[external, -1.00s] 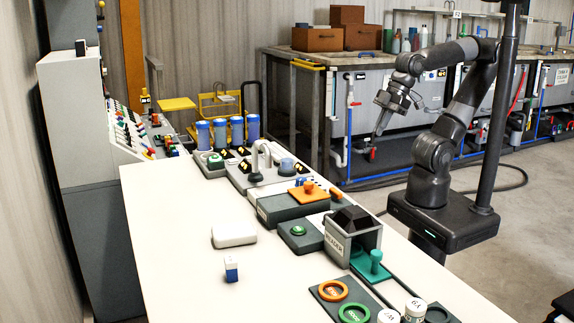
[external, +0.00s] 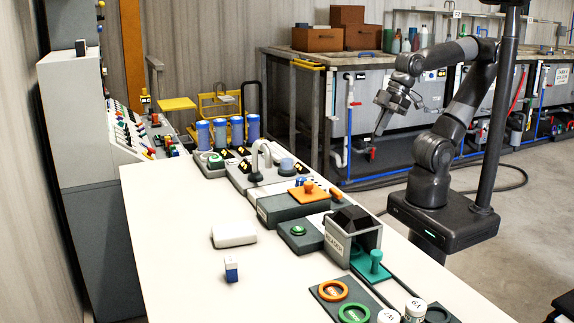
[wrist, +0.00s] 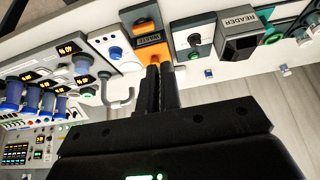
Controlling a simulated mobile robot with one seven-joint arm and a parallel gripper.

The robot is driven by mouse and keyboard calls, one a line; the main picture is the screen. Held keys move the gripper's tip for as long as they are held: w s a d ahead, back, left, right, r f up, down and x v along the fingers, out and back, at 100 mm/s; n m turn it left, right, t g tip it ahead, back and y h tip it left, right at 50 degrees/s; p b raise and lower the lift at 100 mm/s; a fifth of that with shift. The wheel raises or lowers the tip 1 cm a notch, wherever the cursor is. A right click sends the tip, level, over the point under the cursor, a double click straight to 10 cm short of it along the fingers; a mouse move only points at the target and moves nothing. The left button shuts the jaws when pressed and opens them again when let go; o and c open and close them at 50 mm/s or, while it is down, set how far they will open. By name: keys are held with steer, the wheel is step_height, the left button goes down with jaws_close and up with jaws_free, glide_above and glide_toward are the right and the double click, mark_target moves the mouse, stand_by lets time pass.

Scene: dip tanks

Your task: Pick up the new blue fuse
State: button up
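A small upright white-and-blue block (external: 231,270), which looks like the new blue fuse, stands alone on the white table's front part. In the wrist view a small blue-and-white piece (wrist: 208,73) beneath the reader looks like the same block. My gripper (external: 380,132) hangs in the air on the table's far right side, well away from the block and pointing down. In the wrist view its two dark fingers (wrist: 161,68) lie close together with nothing visibly held, so it looks shut.
A white box (external: 234,235) lies beside the block. The grey reader (external: 352,235), an orange-topped unit (external: 308,195), a green button (external: 298,231) and coloured rings (external: 332,290) line the table's right side. Blue cylinders (external: 237,129) stand at the back. The table's left part is clear.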

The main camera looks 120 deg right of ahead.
steer(key=o, duration=1.1)
steer(key=shift+c, duration=0.2)
steer(key=w+a+r+g, duration=0.1)
steer(key=w+r, duration=0.3)
steer(key=w, duration=0.3)
steer(key=w+a+r, duration=0.1)
steer(key=w+r, duration=0.3)
steer(key=w, duration=0.3)
steer(key=m+g, duration=0.2)
steer(key=g, duration=0.3)
glide_above(236, 267)
steer(key=d, duration=0.2)
step_height(236, 267, down, 20)
steer(key=f, duration=1)
steer(key=shift+s+a+f, duration=0.25)
steer(key=shift+f, duration=0.15)
